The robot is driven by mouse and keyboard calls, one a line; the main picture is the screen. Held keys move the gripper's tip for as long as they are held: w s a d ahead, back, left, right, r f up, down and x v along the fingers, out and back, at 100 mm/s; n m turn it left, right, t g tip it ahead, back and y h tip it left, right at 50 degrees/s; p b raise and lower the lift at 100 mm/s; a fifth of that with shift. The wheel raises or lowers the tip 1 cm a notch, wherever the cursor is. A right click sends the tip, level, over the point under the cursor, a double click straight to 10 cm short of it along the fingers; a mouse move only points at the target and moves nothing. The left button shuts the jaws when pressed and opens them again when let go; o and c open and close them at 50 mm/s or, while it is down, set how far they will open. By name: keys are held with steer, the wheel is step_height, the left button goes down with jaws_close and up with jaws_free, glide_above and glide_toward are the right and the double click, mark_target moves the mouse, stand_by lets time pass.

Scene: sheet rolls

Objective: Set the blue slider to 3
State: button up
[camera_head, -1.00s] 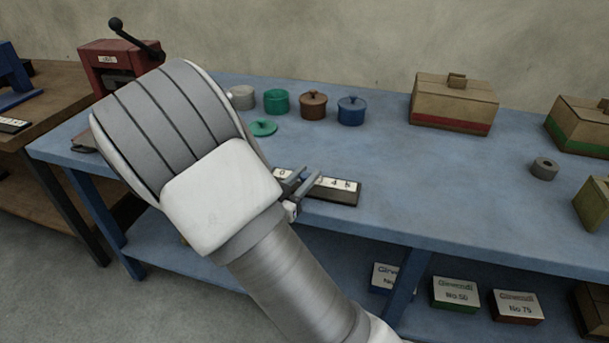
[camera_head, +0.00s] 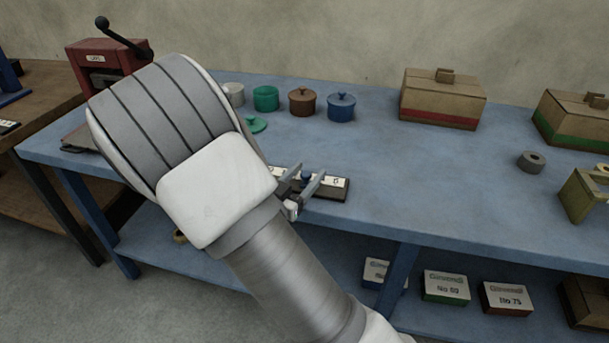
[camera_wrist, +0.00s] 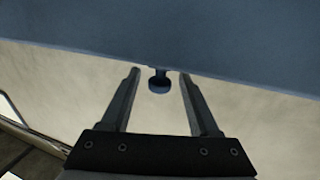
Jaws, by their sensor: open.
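The slider's scale (camera_head: 340,194) is a dark bar with white number plates on the front part of the blue bench, partly hidden by my gripper. The blue slider knob (camera_head: 306,176) shows between the fingers of my gripper (camera_head: 309,170) in the head view. In the wrist view the blue knob (camera_wrist: 159,82) is between the two open fingers (camera_wrist: 160,74), with a gap on each side. My gripper is open and holds nothing. Most numbers are hidden or too small to read, so I cannot tell the setting.
On the bench (camera_head: 420,200) stand a blue pot (camera_head: 341,108), a brown pot (camera_head: 302,103), a green pot (camera_head: 265,99) and a box with a red stripe (camera_head: 442,98). A grey ring (camera_head: 531,162) lies to the right.

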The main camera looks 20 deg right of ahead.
steer(key=shift+s+a, duration=0.1)
steer(key=p+v, duration=0.3)
steer(key=v, duration=1.4)
steer(key=shift+r, duration=0.1)
